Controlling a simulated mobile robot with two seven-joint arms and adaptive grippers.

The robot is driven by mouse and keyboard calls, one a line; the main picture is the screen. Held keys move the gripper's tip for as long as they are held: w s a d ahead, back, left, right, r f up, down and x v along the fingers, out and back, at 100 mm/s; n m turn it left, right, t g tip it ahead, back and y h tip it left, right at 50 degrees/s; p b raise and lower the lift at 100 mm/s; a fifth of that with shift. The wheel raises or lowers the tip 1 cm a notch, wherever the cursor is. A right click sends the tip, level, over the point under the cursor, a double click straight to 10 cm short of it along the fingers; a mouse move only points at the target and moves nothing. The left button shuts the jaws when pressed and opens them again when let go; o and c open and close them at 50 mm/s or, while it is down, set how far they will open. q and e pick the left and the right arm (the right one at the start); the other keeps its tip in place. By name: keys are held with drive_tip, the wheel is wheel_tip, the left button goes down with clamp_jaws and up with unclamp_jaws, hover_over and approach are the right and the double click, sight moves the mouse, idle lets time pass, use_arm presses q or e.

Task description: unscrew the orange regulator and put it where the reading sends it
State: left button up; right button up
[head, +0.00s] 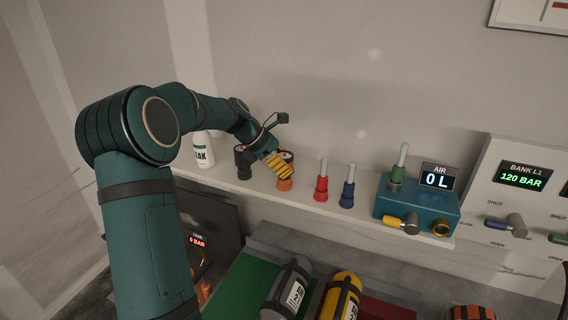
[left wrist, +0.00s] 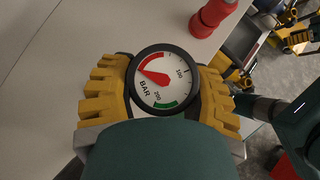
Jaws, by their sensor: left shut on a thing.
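The orange regulator (head: 285,184) stands upright on the white shelf, partly hidden by my left gripper (head: 280,166). The left gripper's yellow fingers are shut on it. In the left wrist view the fingers lie on either side of its round gauge (left wrist: 161,80), which is marked BAR with a red arc and a green arc. The red needle points to the red arc's side, away from the green arc. The regulator's lower body is hidden there. Yellow stepped shapes at the upper right of that view may be my right gripper; its jaws are unclear.
A dark regulator (head: 243,163) stands close left; a red one (head: 321,182) and a blue one (head: 347,188) stand right. A blue AIR block (head: 415,208) reads 0 L; BANK L1 (head: 524,175) reads 120 BAR. Below lie a grey cylinder (head: 284,284) and a yellow one (head: 338,300).

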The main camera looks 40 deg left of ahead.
use_arm(q)
drive_tip(key=shift+f, duration=0.35)
drive_tip(key=o, duration=1.4)
drive_tip(key=v, duration=1.2)
